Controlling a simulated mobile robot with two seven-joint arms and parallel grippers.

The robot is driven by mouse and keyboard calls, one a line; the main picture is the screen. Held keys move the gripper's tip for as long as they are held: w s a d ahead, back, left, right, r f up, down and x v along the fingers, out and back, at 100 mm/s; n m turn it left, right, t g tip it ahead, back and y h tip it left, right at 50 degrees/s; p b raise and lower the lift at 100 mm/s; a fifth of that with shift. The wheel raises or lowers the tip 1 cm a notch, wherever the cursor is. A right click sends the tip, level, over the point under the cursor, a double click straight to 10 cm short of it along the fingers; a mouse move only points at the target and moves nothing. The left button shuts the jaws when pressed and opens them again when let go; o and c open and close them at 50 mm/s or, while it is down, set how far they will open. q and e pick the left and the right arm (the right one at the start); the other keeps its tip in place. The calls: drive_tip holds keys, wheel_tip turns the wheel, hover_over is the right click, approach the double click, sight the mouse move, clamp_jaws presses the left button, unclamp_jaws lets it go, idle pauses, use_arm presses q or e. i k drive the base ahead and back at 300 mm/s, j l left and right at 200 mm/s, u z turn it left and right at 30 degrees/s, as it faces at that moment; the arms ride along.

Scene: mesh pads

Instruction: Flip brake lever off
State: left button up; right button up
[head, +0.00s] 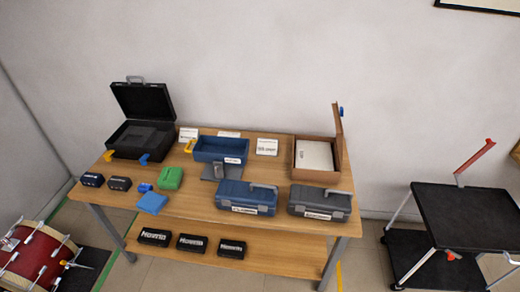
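A black cart (468,215) with silver legs stands at the right, beyond the table's right end. A small red piece (451,256), which looks like the brake lever, sits low on the cart's near side. It is too small to tell its position. A long red handle (475,157) rises at a slant from the cart's back left corner. Part of the cart is cut off by the right edge of the picture. Neither of my grippers is in view.
A wooden table (190,217) holds an open black case (143,125), a blue tray (222,149), a wooden box (318,160) and toolboxes (246,197). A red drum (35,260) stands at the left. Floor shows between table and cart.

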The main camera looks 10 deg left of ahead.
sight(451, 256)
drive_tip(key=l+u, duration=0.3)
drive_tip(key=l, duration=0.3)
drive_tip(key=k+l+u, duration=0.1)
drive_tip(key=l+u, duration=0.15)
drive_tip(key=l, duration=0.3)
drive_tip(key=k+l+u, duration=0.2)
drive_tip(key=l, duration=0.3)
drive_tip(key=k+l+u, duration=0.25)
drive_tip(key=k+l, duration=0.15)
drive_tip(key=i+j, duration=0.1)
drive_tip(key=j, duration=0.2)
drive_tip(key=i+j, duration=0.15)
drive_tip(key=j, duration=0.15)
drive_tip(key=z, duration=2)
drive_tip(key=l+u, duration=0.25)
drive_tip(key=l, duration=0.4)
drive_tip(key=l+u, duration=0.25)
drive_tip(key=l, duration=0.45)
drive_tip(key=k, duration=0.05)
